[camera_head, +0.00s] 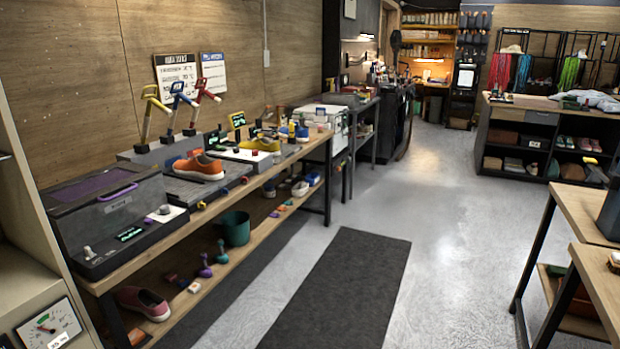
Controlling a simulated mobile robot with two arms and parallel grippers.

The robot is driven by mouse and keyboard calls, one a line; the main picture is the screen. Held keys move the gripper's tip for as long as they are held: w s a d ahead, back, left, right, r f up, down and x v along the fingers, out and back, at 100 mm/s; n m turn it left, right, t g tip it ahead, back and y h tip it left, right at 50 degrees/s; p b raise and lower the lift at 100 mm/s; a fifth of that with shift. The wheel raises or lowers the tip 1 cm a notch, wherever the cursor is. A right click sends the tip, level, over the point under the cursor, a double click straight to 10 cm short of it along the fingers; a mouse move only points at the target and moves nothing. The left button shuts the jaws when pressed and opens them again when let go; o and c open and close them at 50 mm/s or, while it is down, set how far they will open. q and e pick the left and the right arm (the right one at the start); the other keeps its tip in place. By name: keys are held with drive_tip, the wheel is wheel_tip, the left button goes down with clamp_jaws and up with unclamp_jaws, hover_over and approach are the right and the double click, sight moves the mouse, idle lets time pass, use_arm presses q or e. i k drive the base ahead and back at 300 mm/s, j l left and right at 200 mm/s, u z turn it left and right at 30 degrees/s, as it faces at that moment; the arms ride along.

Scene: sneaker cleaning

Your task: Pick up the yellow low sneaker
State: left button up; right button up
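A yellow low shoe (260,145), which looks like the yellow low sneaker, rests on the long wooden workbench (255,168) along the left wall. It sits around the middle of the bench, behind an orange sneaker (199,167) that rests on a grey device nearer to me. It is small in the picture, so its details are hard to tell. Neither of my grippers is in view.
A grey machine with a purple-trimmed lid (105,208) fills the bench's near end. A pink shoe (143,302) and a green bucket (236,228) are on the lower shelf. A dark mat (345,290) lies on open floor. Wooden tables (590,215) stand at right.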

sight(262, 143)
drive_tip(key=i+u, duration=0.15)
drive_tip(key=i, duration=0.55)
drive_tip(key=i+u, duration=0.15)
drive_tip(key=i, duration=0.5)
drive_tip(key=i+l+u, duration=0.2)
drive_tip(key=i, duration=0.45)
